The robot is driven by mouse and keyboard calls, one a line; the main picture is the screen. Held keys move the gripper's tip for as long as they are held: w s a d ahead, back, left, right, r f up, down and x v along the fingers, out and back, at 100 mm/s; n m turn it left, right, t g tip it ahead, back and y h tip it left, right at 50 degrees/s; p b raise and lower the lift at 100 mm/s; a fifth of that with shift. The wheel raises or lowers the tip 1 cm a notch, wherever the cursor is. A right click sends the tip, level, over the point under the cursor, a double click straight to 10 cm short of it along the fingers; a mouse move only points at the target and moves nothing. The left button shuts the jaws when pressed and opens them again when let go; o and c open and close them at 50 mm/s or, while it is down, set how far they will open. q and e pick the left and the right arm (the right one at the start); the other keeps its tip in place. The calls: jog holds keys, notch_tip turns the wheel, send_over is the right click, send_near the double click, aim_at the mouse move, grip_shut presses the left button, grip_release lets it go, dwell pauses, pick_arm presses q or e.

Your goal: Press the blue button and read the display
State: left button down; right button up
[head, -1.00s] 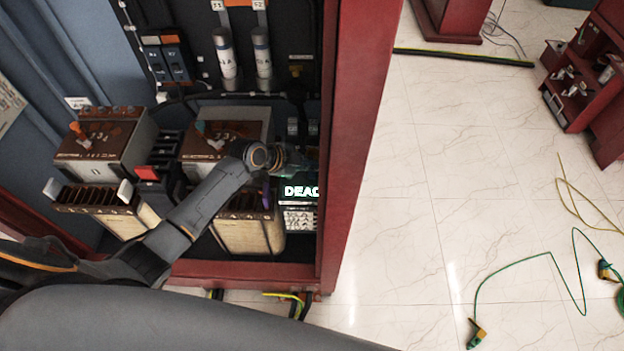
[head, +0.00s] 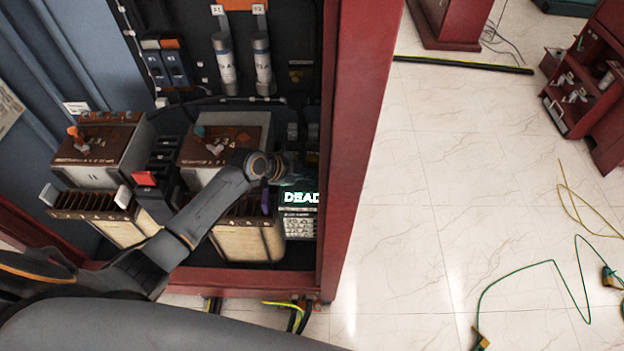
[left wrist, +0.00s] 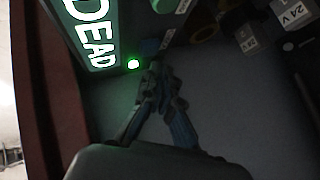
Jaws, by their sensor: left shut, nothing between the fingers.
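The display (head: 301,198) is lit and reads "DEAD" in the head view, at the lower right inside the cabinet. The same word shows sideways and large on the display in the left wrist view (left wrist: 97,38).
The red cabinet post (head: 358,150) stands right of the display. Brown-topped transformers (head: 100,150) and a red-topped block (head: 146,179) stand left inside the cabinet. A green cable (head: 520,272) lies on the otherwise largely open tiled floor at right.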

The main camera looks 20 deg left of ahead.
aim_at(309, 182)
dwell(0.6)
pick_arm(q)
jog(key=shift+f+b, duration=0.4)
jog(key=shift+b, duration=0.05)
jog(key=shift+f+b, duration=0.45)
jog(key=shift+b, duration=0.05)
dwell(0.4)
jog(key=shift+r, duration=0.1)
dwell(0.4)
jog(key=shift+r+p, duration=0.7)
jog(key=shift+r, duration=0.05)
notch_tip(309, 182, up, 5)
jog(key=p, duration=0.4)
dwell(0.3)
